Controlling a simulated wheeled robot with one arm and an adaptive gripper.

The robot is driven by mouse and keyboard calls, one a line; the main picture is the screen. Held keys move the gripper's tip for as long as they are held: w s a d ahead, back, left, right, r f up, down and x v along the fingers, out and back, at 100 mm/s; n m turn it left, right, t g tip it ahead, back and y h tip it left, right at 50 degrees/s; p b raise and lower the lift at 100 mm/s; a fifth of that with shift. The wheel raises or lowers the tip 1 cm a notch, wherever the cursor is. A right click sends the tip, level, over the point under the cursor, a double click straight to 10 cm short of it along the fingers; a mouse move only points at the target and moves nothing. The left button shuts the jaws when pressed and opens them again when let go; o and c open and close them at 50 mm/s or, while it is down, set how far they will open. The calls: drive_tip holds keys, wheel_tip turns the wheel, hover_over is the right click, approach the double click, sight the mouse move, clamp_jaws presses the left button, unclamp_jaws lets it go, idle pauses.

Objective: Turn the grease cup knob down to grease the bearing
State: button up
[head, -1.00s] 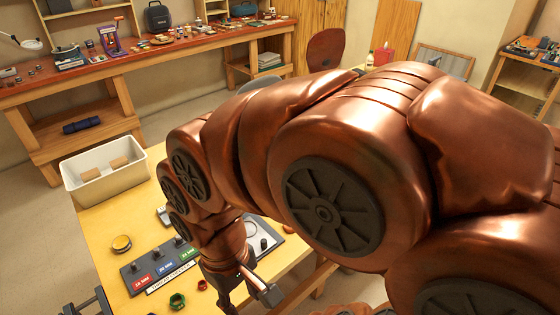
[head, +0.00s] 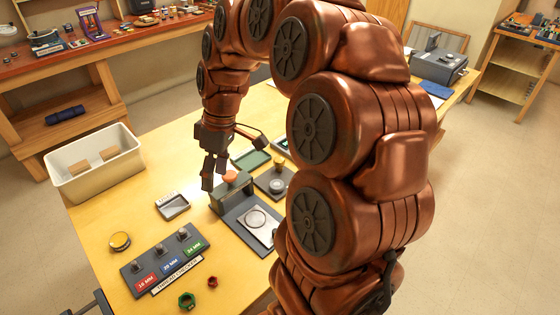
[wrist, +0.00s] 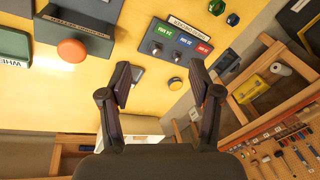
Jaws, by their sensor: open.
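A dark block with a round orange knob (head: 230,177) on top stands on the yellow table, behind a dark plate with a pale ring face. In the wrist view the orange knob (wrist: 72,50) shows at the upper left. Which knob is the grease cup I cannot tell for sure. My gripper (head: 213,173) points down just left of the orange knob, apart from it as far as I can tell. In the wrist view my gripper (wrist: 165,85) is open and empty.
A thread checker board (head: 165,262) with two loose nuts lies in front, near a yellow-capped round tin (head: 120,241). A small metal tray (head: 172,206) and a green tray (head: 251,159) lie near the gripper. A white bin (head: 135,160) stands at the left.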

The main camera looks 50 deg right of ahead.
drive_tip(key=w+d+f+n+t+b, duration=0.1)
drive_tip(key=w+d+f, duration=0.15)
drive_tip(key=d, duration=0.45)
drive_tip(key=w+d+f+n+b, duration=0.1)
drive_tip(key=w+d+f, duration=0.1)
drive_tip(key=w+d, duration=0.3)
drive_tip(key=t+b, duration=0.1)
drive_tip(key=t, duration=0.1)
approach(280, 159)
drive_tip(key=f, duration=0.2)
drive_tip(key=shift+n, duration=0.4)
drive_tip(key=shift+w+a+p+x, duration=0.15)
drive_tip(key=shift+p+x, duration=0.45)
drive_tip(key=shift+x, duration=1.25)
drive_tip(key=shift+w+a+p+x, duration=0.15)
drive_tip(key=shift+p+x, duration=0.4)
drive_tip(key=shift+x, duration=1.25)
drive_tip(key=shift+r, duration=0.15)
drive_tip(key=c, duration=1.1)
